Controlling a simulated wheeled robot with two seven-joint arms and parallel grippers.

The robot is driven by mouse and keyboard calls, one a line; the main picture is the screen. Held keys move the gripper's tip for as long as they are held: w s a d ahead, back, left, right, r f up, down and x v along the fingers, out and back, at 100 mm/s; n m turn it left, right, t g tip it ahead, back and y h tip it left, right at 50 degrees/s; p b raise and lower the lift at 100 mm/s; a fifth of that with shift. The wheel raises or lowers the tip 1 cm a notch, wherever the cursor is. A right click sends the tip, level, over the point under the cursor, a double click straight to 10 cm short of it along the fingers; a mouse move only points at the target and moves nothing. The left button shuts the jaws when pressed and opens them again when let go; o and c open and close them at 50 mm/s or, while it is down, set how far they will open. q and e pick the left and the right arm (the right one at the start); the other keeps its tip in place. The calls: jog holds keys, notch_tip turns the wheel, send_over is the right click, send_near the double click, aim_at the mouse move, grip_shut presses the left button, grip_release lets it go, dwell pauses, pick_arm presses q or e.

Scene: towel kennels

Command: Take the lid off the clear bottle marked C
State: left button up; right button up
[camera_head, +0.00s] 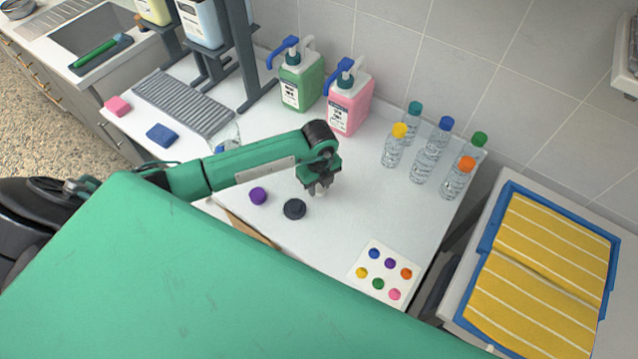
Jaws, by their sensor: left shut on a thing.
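Several clear bottles with coloured lids stand at the right back of the white counter: teal (413,112), yellow (394,147), blue (435,145), green (474,152) and orange (459,179). I cannot read a letter C on any of them. My left gripper (320,189) points down over the counter's middle, left of the bottles and apart from them. It is shut on a small pale thing, mostly hidden by the fingers. A purple lid-like disc (258,196) and a black round thing (294,209) lie on the counter nearby. My right gripper is not in view.
A green jug (301,83) and a pink jug (349,105) with blue pumps stand at the back. A card with coloured dots (385,272) lies at front right. A blue tray (484,246) with yellow striped towels is at right. A grey drain rack (185,105) is at left.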

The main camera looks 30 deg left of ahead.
aim_at(319, 187)
pick_arm(q)
jog(key=o, duration=1.1)
jog(key=shift+f, duration=0.15)
jog(key=shift+c, duration=0.2)
notch_tip(319, 187, up, 12)
jog(key=b, duration=0.2)
jog(key=shift+r+b, duration=0.2)
jog(key=shift+b, duration=0.15)
